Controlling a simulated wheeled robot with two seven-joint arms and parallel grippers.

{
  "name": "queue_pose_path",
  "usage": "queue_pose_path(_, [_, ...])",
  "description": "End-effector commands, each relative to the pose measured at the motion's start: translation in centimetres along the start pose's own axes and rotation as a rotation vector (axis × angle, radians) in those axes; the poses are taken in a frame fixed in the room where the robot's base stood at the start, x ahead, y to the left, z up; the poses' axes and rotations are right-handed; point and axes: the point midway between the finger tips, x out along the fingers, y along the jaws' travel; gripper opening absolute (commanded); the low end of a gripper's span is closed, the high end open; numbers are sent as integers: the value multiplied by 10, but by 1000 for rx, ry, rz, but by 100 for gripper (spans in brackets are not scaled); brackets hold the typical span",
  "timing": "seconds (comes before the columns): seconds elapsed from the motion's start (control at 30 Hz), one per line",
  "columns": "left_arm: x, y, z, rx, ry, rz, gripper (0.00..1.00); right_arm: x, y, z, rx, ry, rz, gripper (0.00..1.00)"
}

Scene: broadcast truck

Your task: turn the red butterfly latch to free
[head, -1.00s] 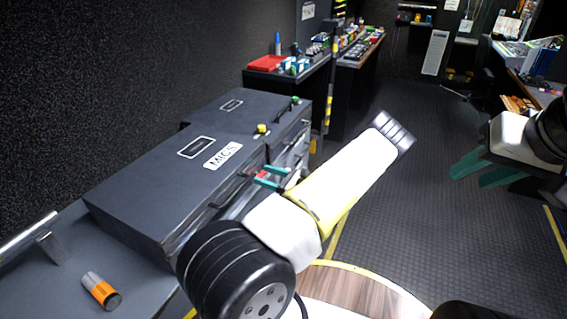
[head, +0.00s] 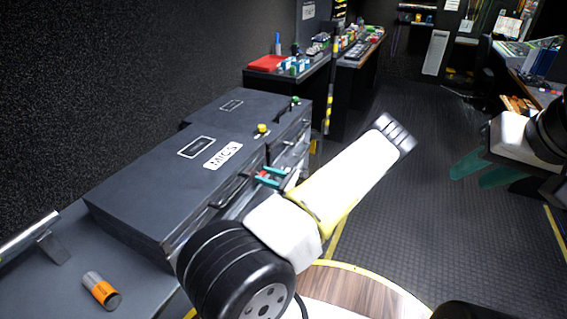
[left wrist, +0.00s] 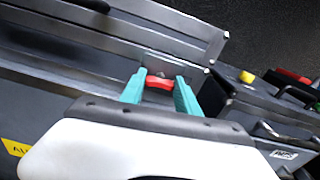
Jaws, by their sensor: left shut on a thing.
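The red butterfly latch (left wrist: 159,82) sits on the front face of the dark MICS case (head: 140,190).
A second dark case stands behind, with a yellow knob (head: 262,129) and a green knob (head: 295,100) near it. An orange and grey cylinder (head: 101,291) lies on the grey surface at front left. A red box (head: 267,63) is on the rear bench. The floor aisle is clear.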

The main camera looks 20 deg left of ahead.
Motion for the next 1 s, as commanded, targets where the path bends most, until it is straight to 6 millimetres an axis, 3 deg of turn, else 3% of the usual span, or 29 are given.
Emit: queue_pose_path(1.0, [0, 2, -2, -923, 1, -3, 0, 0, 0, 0, 0, 0, 0, 36])
